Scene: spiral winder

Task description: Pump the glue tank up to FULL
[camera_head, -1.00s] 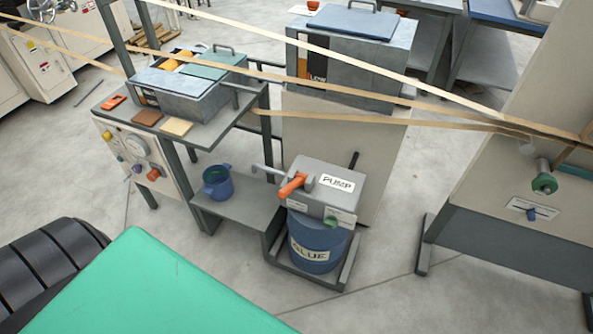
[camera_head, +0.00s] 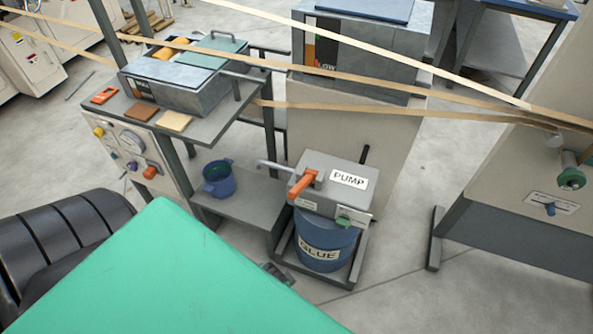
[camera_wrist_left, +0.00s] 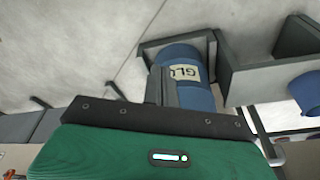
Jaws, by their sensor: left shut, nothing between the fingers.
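The grey pump box (camera_head: 335,183), labelled PUMP, sits on the blue GLUE drum (camera_head: 325,240) in the middle of the head view. Its orange handle (camera_head: 302,185) points toward the front left. A grey tank (camera_head: 375,55) with a gauge strip (camera_head: 323,45) reading LOW stands behind the pump. My left gripper (camera_head: 277,273) shows as a small dark tip beside the green shape, low and left of the drum, apart from the handle. In the left wrist view its shut fingers (camera_wrist_left: 160,88) are empty in front of the drum (camera_wrist_left: 190,75). My right gripper is out of view.
A smaller open metal tray (camera_head: 190,85) stands on the table at left, above a control panel with knobs (camera_head: 130,150). A blue pot (camera_head: 219,180) sits on the low shelf. Tan paper strips (camera_head: 400,62) cross overhead. A machine (camera_head: 530,210) stands at right.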

